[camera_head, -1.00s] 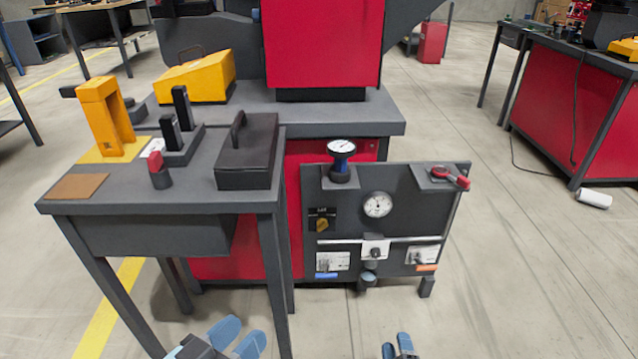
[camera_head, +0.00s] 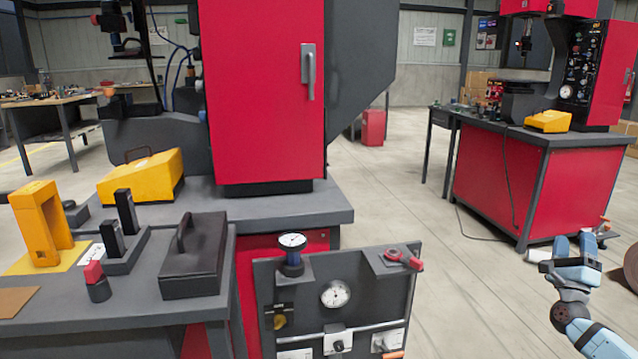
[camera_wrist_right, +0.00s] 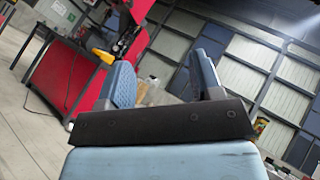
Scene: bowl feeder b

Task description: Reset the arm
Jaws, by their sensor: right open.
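My right gripper (camera_head: 574,246) is at the right side of the head view, raised over the floor, with its blue fingers pointing up and away. It is open and empty. In the right wrist view its two blue fingers (camera_wrist_right: 163,80) stand apart with only background between them. My right arm comes in from the lower right corner. My left gripper does not show in either view now.
A grey table (camera_head: 130,322) at left holds a yellow block (camera_head: 37,222), a black box (camera_head: 195,258) and small fixtures. A panel (camera_head: 375,288) with gauges stands beside the red machine (camera_head: 262,90). A red bench (camera_head: 535,187) stands behind the gripper. Open floor lies between.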

